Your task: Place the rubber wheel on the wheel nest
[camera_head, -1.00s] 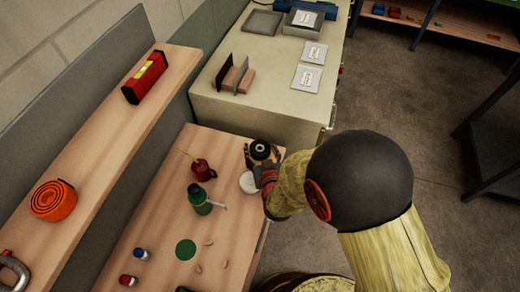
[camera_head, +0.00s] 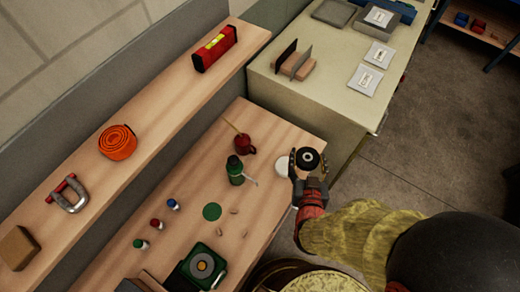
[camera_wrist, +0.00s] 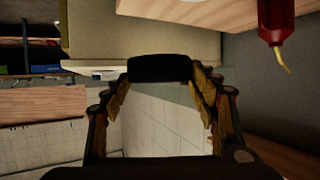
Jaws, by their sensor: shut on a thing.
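The black rubber wheel (camera_head: 308,158) with a pale hub is held in my gripper (camera_head: 306,166) above the right edge of the wooden bench (camera_head: 265,200). In the wrist view the wheel (camera_wrist: 160,68) is a dark band between the two fingers of my gripper (camera_wrist: 160,85). A white round piece (camera_head: 283,168) lies on the bench just left of the wheel, partly covered by my gripper. I cannot tell which of these is the wheel nest.
A red oil can (camera_head: 245,144), a green bottle (camera_head: 235,170) and several small bottles stand on the bench. An orange strap roll (camera_head: 117,142) and a red level (camera_head: 214,48) lie on the shelf. A beige cabinet (camera_head: 318,95) stands behind.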

